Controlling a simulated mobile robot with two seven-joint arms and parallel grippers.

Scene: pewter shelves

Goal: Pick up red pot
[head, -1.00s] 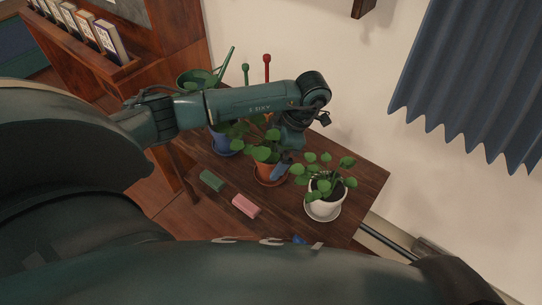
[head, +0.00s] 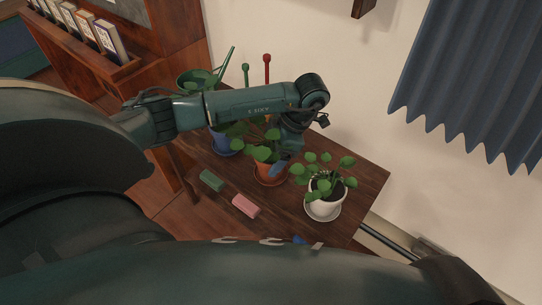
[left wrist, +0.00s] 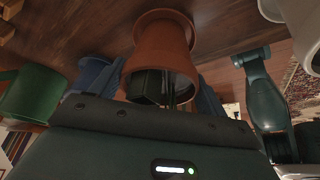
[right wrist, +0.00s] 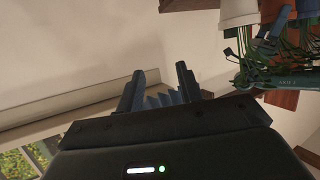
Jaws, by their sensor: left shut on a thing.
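The red pot, terracotta in colour, holds a leafy green plant (head: 262,154) and stands at the middle of the wooden table. In the head view its wall (head: 268,171) is partly hidden by my left gripper (head: 281,165). In the left wrist view the pot (left wrist: 160,50) fills the space between my left gripper's fingers (left wrist: 163,92), which are shut on it. I cannot tell whether it is lifted from its saucer (left wrist: 163,14). My right gripper (right wrist: 160,85) is open and empty, in front of a pale wall.
A white pot (head: 324,208) with a plant stands to the right on the wooden table (head: 365,180). A blue pot (head: 222,143) stands to the left. Green (head: 211,180) and pink (head: 245,206) blocks lie in front. A green watering can (head: 190,82) is behind.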

